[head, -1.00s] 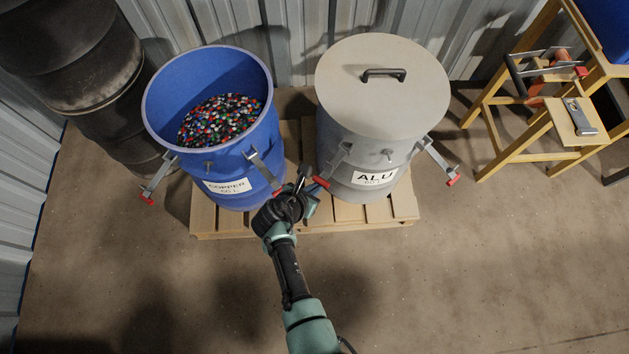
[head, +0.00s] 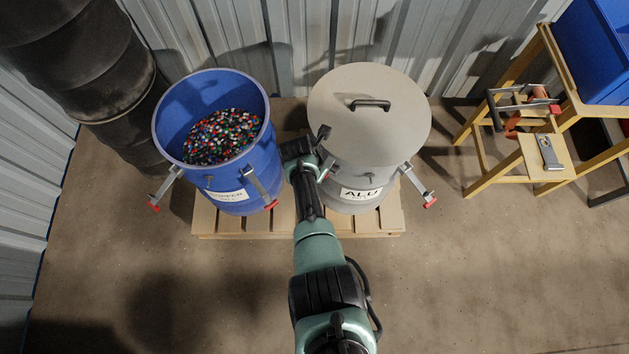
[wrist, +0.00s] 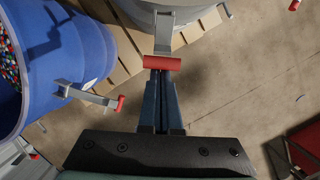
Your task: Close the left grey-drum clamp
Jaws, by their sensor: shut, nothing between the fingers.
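The grey drum (head: 368,120), labelled ALU, has its lid on. Its left clamp (wrist: 163,35) is a grey lever with a red grip (wrist: 162,62); the lever stands out from the drum. My gripper (wrist: 162,76) is shut and empty, with its fingertips right at the red grip, touching or nearly so. In the head view my gripper (head: 325,160) is at the drum's left side, between the two drums. My arm hides most of the left clamp there; only a bit of red (head: 331,169) shows.
The drum's right clamp (head: 415,184) sticks outward. An open blue drum (head: 240,165) of coloured granules stands to the left, its right clamp (head: 260,187) jutting towards my arm. Both drums stand on a wooden pallet (head: 270,224). A wooden stand (head: 480,185) is at the right.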

